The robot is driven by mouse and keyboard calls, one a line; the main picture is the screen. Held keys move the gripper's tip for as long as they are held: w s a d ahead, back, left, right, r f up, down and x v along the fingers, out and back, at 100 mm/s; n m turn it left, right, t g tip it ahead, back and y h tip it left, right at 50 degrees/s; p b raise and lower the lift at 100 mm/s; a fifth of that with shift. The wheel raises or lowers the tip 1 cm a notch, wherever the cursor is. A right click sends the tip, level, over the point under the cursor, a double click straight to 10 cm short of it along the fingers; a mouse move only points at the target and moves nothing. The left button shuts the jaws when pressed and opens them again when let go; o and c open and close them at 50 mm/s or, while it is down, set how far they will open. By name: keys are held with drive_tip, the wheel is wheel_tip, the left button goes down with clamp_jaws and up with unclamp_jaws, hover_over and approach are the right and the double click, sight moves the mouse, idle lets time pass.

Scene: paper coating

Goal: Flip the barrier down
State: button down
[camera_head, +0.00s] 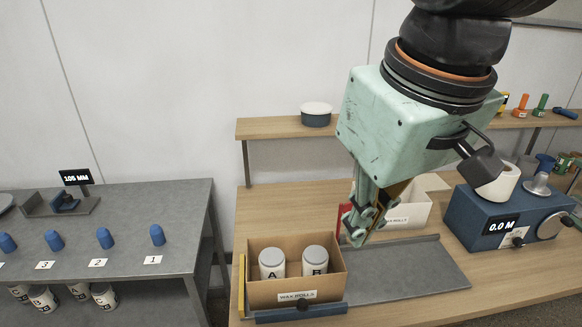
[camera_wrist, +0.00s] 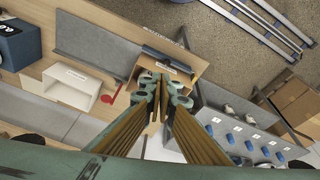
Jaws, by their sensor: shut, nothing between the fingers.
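A small red upright piece (camera_head: 345,222), perhaps the barrier, stands between the wax rolls box and the white rolls box; my gripper partly hides it. It also shows in the wrist view (camera_wrist: 108,98), left of my fingers. My gripper (camera_head: 354,234) points down, shut and empty, just right of the wax rolls box; contact with the red piece cannot be told. In the wrist view the closed fingers (camera_wrist: 161,80) cover part of the box. A blue bar (camera_head: 280,315) with a dark knob lies along the box's front, and a yellow strip (camera_head: 241,285) at its left.
The cardboard wax rolls box (camera_head: 266,294) holds two lidded rolls, A and B. A grey plate (camera_head: 420,272) lies clear at right, with a blue machine (camera_head: 490,228) behind it. A grey table (camera_head: 140,200) with blue pegs stands left, across a gap.

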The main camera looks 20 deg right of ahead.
drive_tip(key=w+d+r+n+g+p, duration=0.2)
drive_tip(key=w+d+n+p, duration=0.25)
drive_tip(key=w, duration=0.75)
drive_tip(key=w+d+r+n+g+p, duration=0.25)
drive_tip(key=w+p, duration=0.25)
drive_tip(key=w, duration=0.7)
drive_tip(key=w+d+f+n+g+y+p, duration=0.1)
drive_tip(key=w+d+f+n+g+p, duration=0.2)
drive_tip(key=w+d+f+n+p, duration=0.4)
drive_tip(key=shift+w+d+f+p, duration=0.75)
drive_tip(key=shift+w+d+f, duration=2.2)
drive_tip(key=shift+w+f, duration=1.7)
drive_tip(key=s+a+f+p, duration=0.1)
drive_tip(key=s+f, duration=0.6)
drive_tip(key=f, duration=0.2)
drive_tip(key=shift+s+a+p, duration=0.2)
drive_tip(key=shift+a+p, duration=0.1)
drive_tip(key=shift+p, duration=0.05)
